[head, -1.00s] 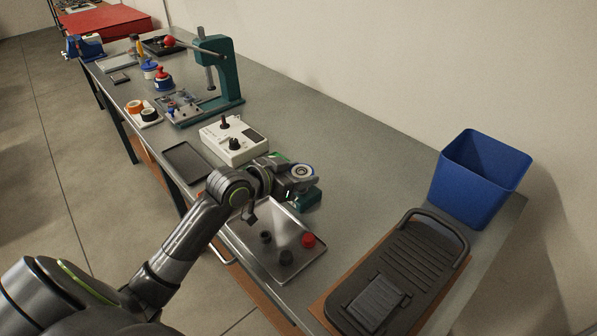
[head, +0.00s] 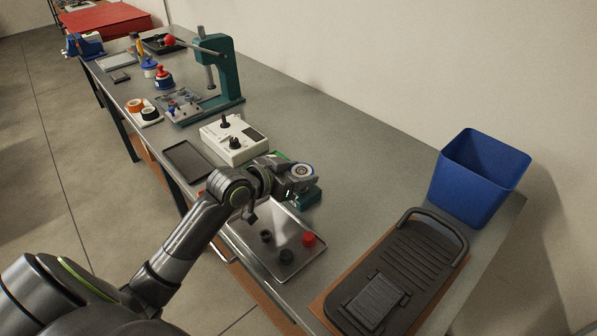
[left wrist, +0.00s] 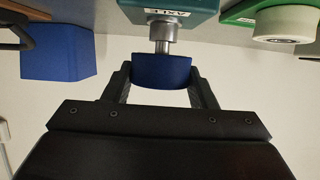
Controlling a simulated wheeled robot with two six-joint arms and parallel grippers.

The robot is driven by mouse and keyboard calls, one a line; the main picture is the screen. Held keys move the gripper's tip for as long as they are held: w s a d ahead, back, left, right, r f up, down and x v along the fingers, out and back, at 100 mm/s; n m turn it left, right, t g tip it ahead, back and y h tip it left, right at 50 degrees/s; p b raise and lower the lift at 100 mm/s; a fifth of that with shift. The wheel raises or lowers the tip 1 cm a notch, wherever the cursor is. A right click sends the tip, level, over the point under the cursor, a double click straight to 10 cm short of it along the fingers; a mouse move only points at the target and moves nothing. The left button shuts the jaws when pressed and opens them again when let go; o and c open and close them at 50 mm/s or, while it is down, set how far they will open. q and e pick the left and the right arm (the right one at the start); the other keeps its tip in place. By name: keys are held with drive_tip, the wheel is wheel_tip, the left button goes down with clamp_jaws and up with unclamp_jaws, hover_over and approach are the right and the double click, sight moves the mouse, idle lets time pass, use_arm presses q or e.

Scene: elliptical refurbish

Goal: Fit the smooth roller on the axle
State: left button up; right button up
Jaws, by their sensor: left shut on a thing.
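My left gripper (left wrist: 161,78) is shut on a smooth dark blue roller (left wrist: 161,70), held between its two black fingers in the left wrist view. The silver axle (left wrist: 162,32) comes out of a teal block labelled AXLE (left wrist: 166,13) and lines up with the roller's middle. The axle's end meets the roller's near edge in the picture; I cannot tell how far it sits inside. In the head view the teal block (head: 307,197) shows behind my left wrist, which hides the roller and axle. My right gripper is not in view.
A cream roller (left wrist: 285,25) sits on a green mount beside the axle block. A metal tray (head: 262,250) holds dark pieces and a red piece (head: 309,239). A white control box (head: 232,140), a black ribbed board (head: 410,260) and a blue bin (head: 478,180) stand nearby.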

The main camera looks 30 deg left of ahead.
use_arm(q)
drive_tip(key=shift+f+b, duration=0.35)
drive_tip(key=shift+f, duration=0.2)
drive_tip(key=o, duration=0.7)
drive_tip(key=shift+o, duration=0.2)
drive_tip(key=shift+s+a+r+p, duration=0.15)
drive_tip(key=shift+s+r+p, duration=0.2)
drive_tip(key=shift+s+p, duration=0.2)
drive_tip(key=p+v, duration=0.6)
drive_tip(key=v, duration=0.3)
drive_tip(key=shift+s, duration=0.3)
drive_tip(key=shift+a, duration=0.15)
